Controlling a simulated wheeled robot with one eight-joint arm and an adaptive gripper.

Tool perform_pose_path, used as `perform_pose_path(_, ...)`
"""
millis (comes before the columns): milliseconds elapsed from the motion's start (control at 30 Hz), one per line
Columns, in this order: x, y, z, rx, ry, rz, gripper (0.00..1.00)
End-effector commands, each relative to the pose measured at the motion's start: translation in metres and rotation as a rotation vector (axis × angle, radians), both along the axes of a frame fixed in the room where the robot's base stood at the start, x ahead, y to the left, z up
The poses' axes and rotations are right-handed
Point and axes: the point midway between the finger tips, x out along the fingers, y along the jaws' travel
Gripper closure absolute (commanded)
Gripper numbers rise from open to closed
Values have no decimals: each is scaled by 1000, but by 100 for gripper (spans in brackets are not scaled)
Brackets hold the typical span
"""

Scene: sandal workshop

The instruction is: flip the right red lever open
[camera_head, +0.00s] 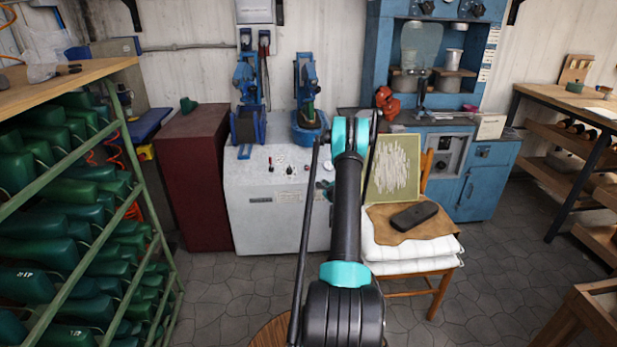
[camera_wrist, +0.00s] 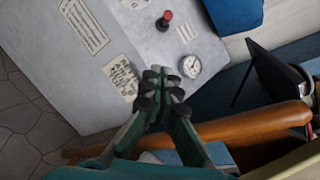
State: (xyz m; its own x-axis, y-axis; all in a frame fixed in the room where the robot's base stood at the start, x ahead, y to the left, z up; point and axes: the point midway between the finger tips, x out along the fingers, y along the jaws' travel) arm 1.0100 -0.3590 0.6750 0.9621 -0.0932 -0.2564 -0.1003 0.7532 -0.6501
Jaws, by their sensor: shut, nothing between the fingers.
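In the wrist view, one red-topped lever (camera_wrist: 164,20) stands out from the pale grey machine panel, just above my gripper's fingertips in the picture. My gripper (camera_wrist: 162,84) is shut and empty, its fingertips apart from the lever. A round white gauge (camera_wrist: 190,66) is close to the right of the fingertips. In the head view, the grey machine (camera_head: 255,225) has small controls on its sloped top, including a small dark red lever (camera_head: 270,162) at left and another small control (camera_head: 306,167) at right. My arm hides the machine's right part and most of the gripper.
A wooden chair (camera_head: 440,285) with white cushions, a brown cloth and a dark block stands right of my arm. Its orange wood (camera_wrist: 245,124) passes close to the gripper in the wrist view. A green rack (camera_head: 150,235) stands left. Two blue presses (camera_head: 306,85) rise behind the controls.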

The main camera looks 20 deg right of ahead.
Motion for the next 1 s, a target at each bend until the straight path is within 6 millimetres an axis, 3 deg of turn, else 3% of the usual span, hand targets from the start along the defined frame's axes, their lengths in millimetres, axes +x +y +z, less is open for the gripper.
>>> perform_pose_path(567,8,-4,-6,13,-6,-9,100)
perform_pose_path(1000,85,-12,-26,11,-5,-8,100)
